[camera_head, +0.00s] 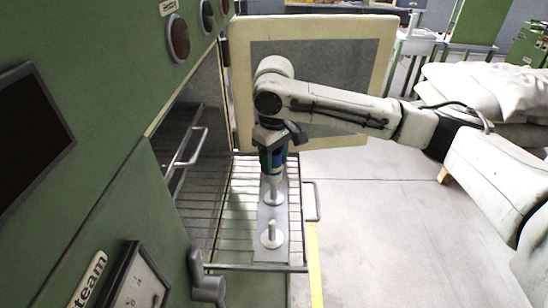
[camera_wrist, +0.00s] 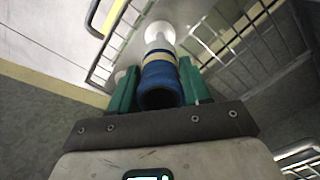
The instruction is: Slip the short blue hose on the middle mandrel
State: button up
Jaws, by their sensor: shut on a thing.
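My gripper (camera_head: 272,160) points down over the plate and is shut on the short blue hose (camera_wrist: 160,78), which has a beige band. In the wrist view the green fingers of my gripper (camera_wrist: 158,75) grip the hose from both sides. Just beyond the hose is the pale round foot of a mandrel (camera_wrist: 160,32). In the head view the hose is above the middle mandrel (camera_head: 273,196); I cannot tell whether it is around its tip. The front mandrel (camera_head: 272,236) stands bare. The back mandrel is hidden by my gripper.
The mandrels stand on a grey plate (camera_head: 270,254) on a wire rack (camera_head: 236,265) that sticks out of the open green oven (camera_head: 110,110). The open door (camera_head: 237,80) stands behind my arm. A pale padded heap (camera_head: 490,90) lies at far right.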

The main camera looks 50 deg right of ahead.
aim_at(274, 180)
jog(key=shift+f, duration=1.3)
jog(key=shift+f+b, duration=0.2)
jog(key=shift+b, duration=0.15)
jog(key=shift+f+b, duration=0.45)
jog(key=shift+f, duration=0.65)
jog(key=shift+f, duration=0.15)
jog(key=shift+f+b, duration=0.45)
jog(key=shift+f, duration=0.45)
jog(key=o, duration=1.3)
